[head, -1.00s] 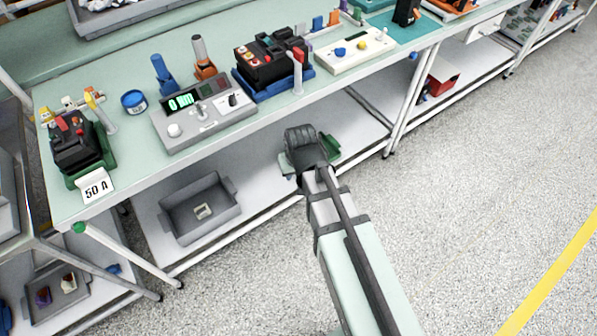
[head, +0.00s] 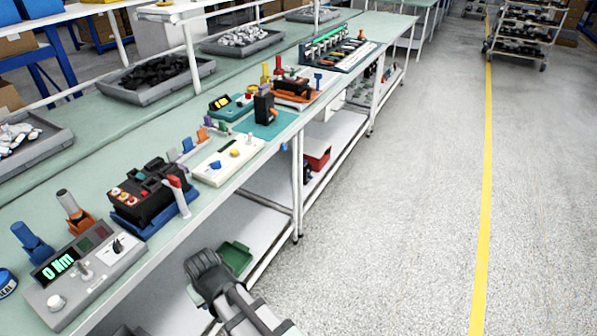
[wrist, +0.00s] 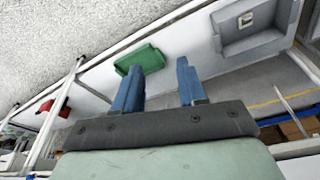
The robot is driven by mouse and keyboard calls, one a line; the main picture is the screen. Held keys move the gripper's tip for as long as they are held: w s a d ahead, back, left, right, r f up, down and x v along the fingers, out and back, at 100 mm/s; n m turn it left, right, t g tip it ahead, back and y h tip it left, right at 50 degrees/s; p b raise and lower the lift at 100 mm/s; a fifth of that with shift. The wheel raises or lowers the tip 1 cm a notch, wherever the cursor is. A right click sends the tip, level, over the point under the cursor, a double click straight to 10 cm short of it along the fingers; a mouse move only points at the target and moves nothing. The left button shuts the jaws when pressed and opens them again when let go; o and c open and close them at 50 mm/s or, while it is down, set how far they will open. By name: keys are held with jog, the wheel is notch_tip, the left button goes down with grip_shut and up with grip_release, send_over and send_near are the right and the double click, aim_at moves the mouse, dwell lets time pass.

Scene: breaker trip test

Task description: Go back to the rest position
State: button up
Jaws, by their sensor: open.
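My gripper (wrist: 160,88) shows in the wrist view with its two blue fingers apart and nothing between them. In the head view the dark wrist end of my arm is at the bottom, in front of the bench's edge. The fingers are hidden there. The bench top (head: 190,250) lies to the left of it. A black breaker in a blue holder (head: 150,195) and a grey torque meter reading 0 Nm (head: 85,270) stand on the bench, apart from my arm.
A green tray (head: 236,257) lies on the lower shelf beside my arm and shows in the wrist view (wrist: 140,59). A grey bin (wrist: 254,40) and a red box (wrist: 54,107) are also there. A white button panel (head: 228,160) is on the bench. The floor (head: 390,220) at right is clear.

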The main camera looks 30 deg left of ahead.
jog(key=w+d+f+m+g+h, duration=0.1)
jog(key=w+d+f+m, duration=0.15)
jog(key=d+f, duration=0.7)
jog(key=w+d+f+m+g+h, duration=0.15)
jog(key=w+d+f, duration=0.35)
jog(key=d, duration=0.8)
jog(key=w+d+f+m+g+h, duration=0.1)
jog(key=w+d+f+m+h, duration=0.1)
jog(key=d+f, duration=0.8)
jog(key=s+d+f+m+g, duration=0.1)
jog(key=s+d+f+m, duration=0.1)
jog(key=d, duration=0.7)
jog(key=s+d+f+m+g+y, duration=0.1)
jog(key=s+d+f+m+g, duration=0.1)
jog(key=d, duration=0.7)
jog(key=s+d+f+m+g+y, duration=0.1)
jog(key=s+d+f+m, duration=0.3)
jog(key=d, duration=0.5)
jog(key=shift+s+d, duration=0.15)
jog(key=shift+s, duration=0.65)
